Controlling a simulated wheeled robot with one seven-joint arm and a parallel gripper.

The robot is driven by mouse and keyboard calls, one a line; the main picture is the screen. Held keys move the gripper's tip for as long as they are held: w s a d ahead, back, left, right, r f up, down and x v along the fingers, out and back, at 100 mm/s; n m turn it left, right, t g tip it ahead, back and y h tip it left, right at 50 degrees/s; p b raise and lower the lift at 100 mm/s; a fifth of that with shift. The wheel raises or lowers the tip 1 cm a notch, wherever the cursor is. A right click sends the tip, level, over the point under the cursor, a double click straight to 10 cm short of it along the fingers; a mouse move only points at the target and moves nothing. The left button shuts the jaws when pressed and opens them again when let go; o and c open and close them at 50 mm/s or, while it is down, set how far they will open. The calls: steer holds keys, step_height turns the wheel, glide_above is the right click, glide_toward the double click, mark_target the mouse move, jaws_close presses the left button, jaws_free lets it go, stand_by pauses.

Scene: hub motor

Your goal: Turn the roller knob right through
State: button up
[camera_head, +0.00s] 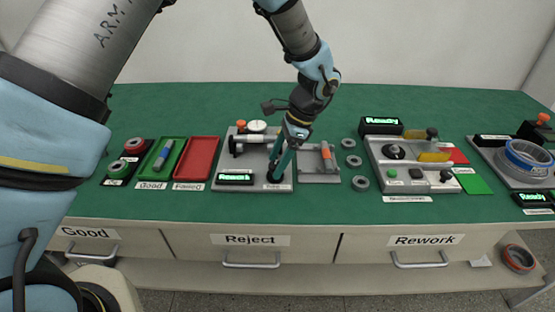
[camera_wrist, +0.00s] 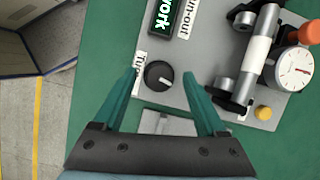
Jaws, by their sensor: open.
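The roller knob (camera_wrist: 158,75) is a round dark knob with a pale pointer line, on the grey plate of the run-out station (camera_wrist: 205,60). In the wrist view it lies between the tips of my gripper (camera_wrist: 159,75), with a gap on each side. My gripper is open and empty, its green fingers pointing down. In the head view my gripper (camera_head: 278,172) is over the front right corner of the station, and the knob is partly hidden there. I cannot tell how far down the knob the fingertips reach.
Beside the knob are a lit display (camera_wrist: 163,15), the roller shaft (camera_wrist: 258,55), a dial gauge (camera_wrist: 293,70) and a yellow button (camera_wrist: 263,113). In the head view a red tray (camera_head: 196,158) stands left and loose rings (camera_head: 354,161) lie right.

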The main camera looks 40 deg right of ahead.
steer(key=b+v, duration=0.2)
steer(key=v, duration=0.8)
steer(key=shift+r, duration=0.4)
